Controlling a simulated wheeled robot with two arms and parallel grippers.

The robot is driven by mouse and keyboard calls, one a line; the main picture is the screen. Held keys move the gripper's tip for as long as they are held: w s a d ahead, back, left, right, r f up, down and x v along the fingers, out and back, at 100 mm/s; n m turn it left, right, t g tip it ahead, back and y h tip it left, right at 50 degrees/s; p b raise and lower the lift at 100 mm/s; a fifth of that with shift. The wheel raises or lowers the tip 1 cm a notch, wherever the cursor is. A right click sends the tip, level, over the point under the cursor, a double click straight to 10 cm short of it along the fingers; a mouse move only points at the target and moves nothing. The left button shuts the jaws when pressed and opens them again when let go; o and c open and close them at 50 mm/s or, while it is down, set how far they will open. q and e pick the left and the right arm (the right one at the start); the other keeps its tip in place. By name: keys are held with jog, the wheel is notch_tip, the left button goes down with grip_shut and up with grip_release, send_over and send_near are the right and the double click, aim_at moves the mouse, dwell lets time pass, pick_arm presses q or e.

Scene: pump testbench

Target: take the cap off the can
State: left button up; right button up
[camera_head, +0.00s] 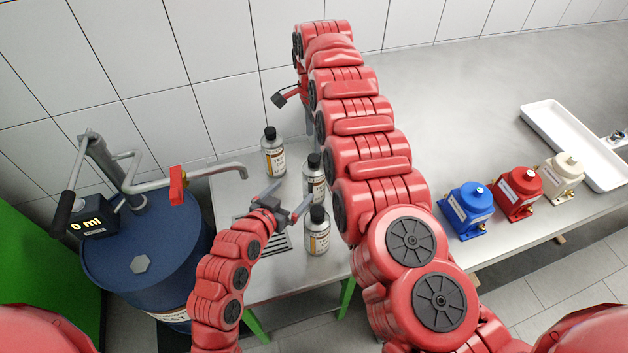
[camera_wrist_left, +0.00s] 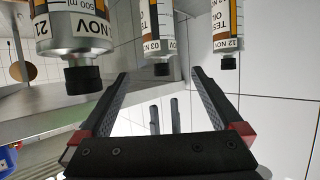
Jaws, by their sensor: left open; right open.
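Three silver cans with black caps stand on the bench: a back one (camera_head: 273,158), a middle one (camera_head: 313,184) partly behind my right arm, and a front one (camera_head: 317,238). In the left wrist view they appear upside down: front can (camera_wrist_left: 75,30), middle can (camera_wrist_left: 158,30), back can (camera_wrist_left: 227,30). All three caps are on. My left gripper (camera_head: 292,194) is open and empty, between the cans with its fingers apart.
A blue drum (camera_head: 150,250) with a pump and a spout (camera_head: 215,170) stands left, its display reading 0 ml. A drain grate (camera_head: 272,245) lies by my left gripper. Blue (camera_head: 467,208), red (camera_head: 518,193) and cream (camera_head: 562,175) units and a white tray (camera_head: 570,140) are right.

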aim_at(318, 166)
pick_arm(q)
jog(key=x, duration=1.7)
jog(key=shift+w+f, duration=0.25)
pick_arm(e)
jog(key=shift+f, duration=0.1)
pick_arm(q)
jog(key=shift+c, duration=0.3)
grip_shut()
pick_arm(e)
jog(key=shift+o, duration=0.9)
notch_tip(318, 166, up, 2)
jog(key=n, duration=0.5)
notch_tip(318, 166, down, 9)
jog(key=n, duration=0.6)
jog(key=shift+s+f, duration=0.1)
